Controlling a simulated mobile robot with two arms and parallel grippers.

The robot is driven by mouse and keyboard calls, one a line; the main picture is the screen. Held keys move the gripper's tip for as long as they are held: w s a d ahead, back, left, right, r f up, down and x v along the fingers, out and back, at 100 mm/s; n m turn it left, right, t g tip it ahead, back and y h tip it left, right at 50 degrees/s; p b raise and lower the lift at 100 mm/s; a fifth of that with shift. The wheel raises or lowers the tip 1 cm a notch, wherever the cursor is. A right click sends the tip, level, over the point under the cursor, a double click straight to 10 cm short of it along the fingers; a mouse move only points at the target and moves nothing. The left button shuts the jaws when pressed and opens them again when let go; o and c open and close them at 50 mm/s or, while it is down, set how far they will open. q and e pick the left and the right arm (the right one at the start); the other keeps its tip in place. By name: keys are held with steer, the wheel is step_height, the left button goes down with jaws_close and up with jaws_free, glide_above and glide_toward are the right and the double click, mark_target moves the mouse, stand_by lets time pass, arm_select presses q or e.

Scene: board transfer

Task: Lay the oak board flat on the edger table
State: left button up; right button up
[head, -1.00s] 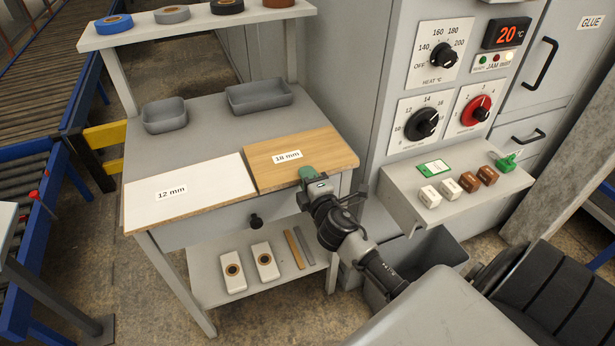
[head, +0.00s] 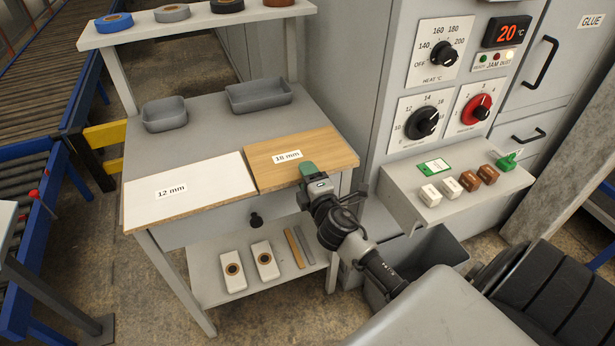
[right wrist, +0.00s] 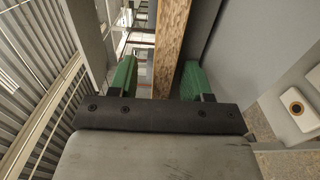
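The oak board (head: 315,151), labelled 18 mm, lies flat on the grey bench (head: 215,108), its front edge at the bench front. My right gripper (head: 308,170) is at that front edge. In the right wrist view, its green fingers stand apart with the board's edge (right wrist: 172,45) between them. A gap shows on the left finger's side; the right finger is close to the board, and contact is unclear. My left gripper is not in view. I cannot clearly make out the edger table.
A white 12 mm board (head: 190,190) lies left of the oak board. Grey trays (head: 258,95) stand behind. The machine with dials (head: 435,95) and its ledge of small blocks (head: 430,205) stand to the right. A black ribbed belt (head: 545,290) is at lower right.

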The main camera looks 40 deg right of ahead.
steer(key=shift+o, duration=0.2)
steer(key=shift+f, duration=0.15)
steer(key=shift+v, duration=1.55)
steer(key=shift+v, duration=1.55)
steer(key=o, duration=0.6)
steer(key=shift+c, duration=0.2)
steer(key=shift+r, duration=0.25)
